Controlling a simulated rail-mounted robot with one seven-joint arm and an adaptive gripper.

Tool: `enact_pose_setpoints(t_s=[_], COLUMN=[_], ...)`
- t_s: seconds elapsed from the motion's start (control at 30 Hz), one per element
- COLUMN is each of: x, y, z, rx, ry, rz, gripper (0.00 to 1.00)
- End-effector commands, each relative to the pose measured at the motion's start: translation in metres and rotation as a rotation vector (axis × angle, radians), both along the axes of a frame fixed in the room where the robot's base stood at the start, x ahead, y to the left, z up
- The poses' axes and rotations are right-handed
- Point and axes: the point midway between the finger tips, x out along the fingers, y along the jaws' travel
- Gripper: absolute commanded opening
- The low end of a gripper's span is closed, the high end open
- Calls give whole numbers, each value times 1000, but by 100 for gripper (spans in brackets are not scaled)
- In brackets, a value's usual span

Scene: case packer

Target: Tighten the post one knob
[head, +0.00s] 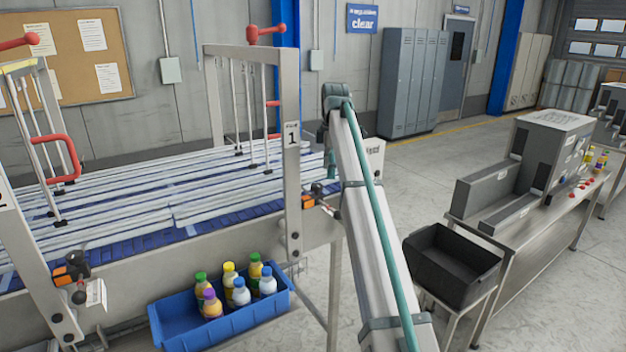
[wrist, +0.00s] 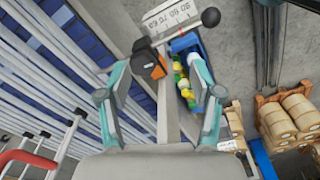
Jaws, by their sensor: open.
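Post one (head: 292,150), a grey post marked 1, stands at the near side of the conveyor in the head view. An orange clamp (head: 308,202) and a small dark knob (head: 317,188) sit on it, close beside my arm. In the wrist view, a black ball knob (wrist: 210,18) on a thin rod extends from a black and orange clamp (wrist: 152,64), with a white marked plate behind. No post number is readable there. My gripper (wrist: 157,88) is open, its teal fingers apart on either side of a grey post, below the knob. My gripper is hidden in the head view.
Guide rails (head: 120,200) run over the blue conveyor. A blue bin (head: 175,327) of bottles sits below, and shows in the wrist view too. A black crate (head: 450,265) stands right of my arm. Loaded pallets (wrist: 290,112) lie at right in the wrist view.

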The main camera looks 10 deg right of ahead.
Motion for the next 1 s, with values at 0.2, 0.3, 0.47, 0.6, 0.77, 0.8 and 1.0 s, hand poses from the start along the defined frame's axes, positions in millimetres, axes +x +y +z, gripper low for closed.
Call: enact_pose_setpoints(t_s=[0.2,0.3,0.47,0.6,0.77,0.8,1.0], x=[30,31,30,30,28,28,29], y=[26,28,29,28,28,28,28], z=[42,42,29,10,-14,-18,-47], rx=[-45,-51,-51,-50,-50,-50,-50], ry=[4,5,6,7,9,8,8], rz=[93,102,103,102,102,102,102], gripper=[65,65,65,65,65,65,65])
